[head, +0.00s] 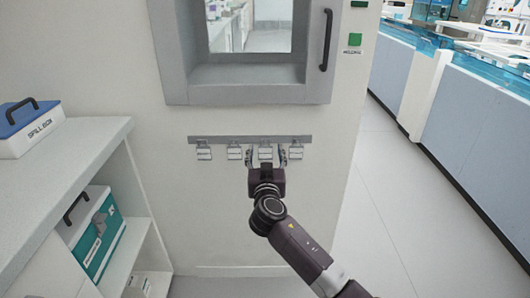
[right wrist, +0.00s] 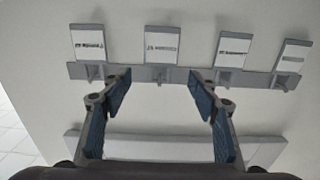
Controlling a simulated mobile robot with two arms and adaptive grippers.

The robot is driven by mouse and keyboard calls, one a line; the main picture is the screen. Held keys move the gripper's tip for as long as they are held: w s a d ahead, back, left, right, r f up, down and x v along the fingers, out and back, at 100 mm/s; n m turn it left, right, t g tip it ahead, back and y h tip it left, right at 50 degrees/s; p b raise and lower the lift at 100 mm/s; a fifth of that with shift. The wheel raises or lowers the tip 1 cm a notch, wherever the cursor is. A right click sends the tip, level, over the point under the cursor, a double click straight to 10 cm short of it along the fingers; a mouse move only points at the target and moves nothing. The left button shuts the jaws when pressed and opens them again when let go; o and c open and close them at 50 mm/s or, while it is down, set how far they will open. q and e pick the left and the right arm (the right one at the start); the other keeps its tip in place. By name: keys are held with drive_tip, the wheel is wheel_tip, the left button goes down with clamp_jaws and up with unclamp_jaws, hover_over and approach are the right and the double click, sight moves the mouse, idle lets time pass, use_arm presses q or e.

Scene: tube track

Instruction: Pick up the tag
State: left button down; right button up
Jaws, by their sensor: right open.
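Several small white tags with printed labels hang in a row from a grey rail (head: 220,139) on the pale wall. My right gripper (head: 267,158) is open, with its fingers to either side of the third tag from the left (head: 265,152). The right wrist view shows this tag (right wrist: 161,45) between and beyond the open blue-padded fingertips of the right gripper (right wrist: 157,82), which do not visibly hold it. Other tags hang beside it at the far left (head: 204,152) and right (head: 295,152). The print is too small to read surely. My left gripper is not in view.
A grey-framed window hatch (head: 250,94) with a black handle (head: 327,40) sits above the rail. A shelf unit (head: 70,160) at the left carries a spill box (head: 30,128) and a teal-and-white case (head: 97,240). Open floor (head: 400,220) lies at the right.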

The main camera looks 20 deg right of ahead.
drive_tip(key=shift+w+d, duration=0.2)
drive_tip(key=shift+w, duration=0.45)
drive_tip(key=shift+w+d, duration=0.15)
drive_tip(key=shift+w, duration=0.35)
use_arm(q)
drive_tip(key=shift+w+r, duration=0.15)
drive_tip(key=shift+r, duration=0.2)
use_arm(e)
drive_tip(key=shift+c, duration=0.3)
drive_tip(key=c, duration=0.9)
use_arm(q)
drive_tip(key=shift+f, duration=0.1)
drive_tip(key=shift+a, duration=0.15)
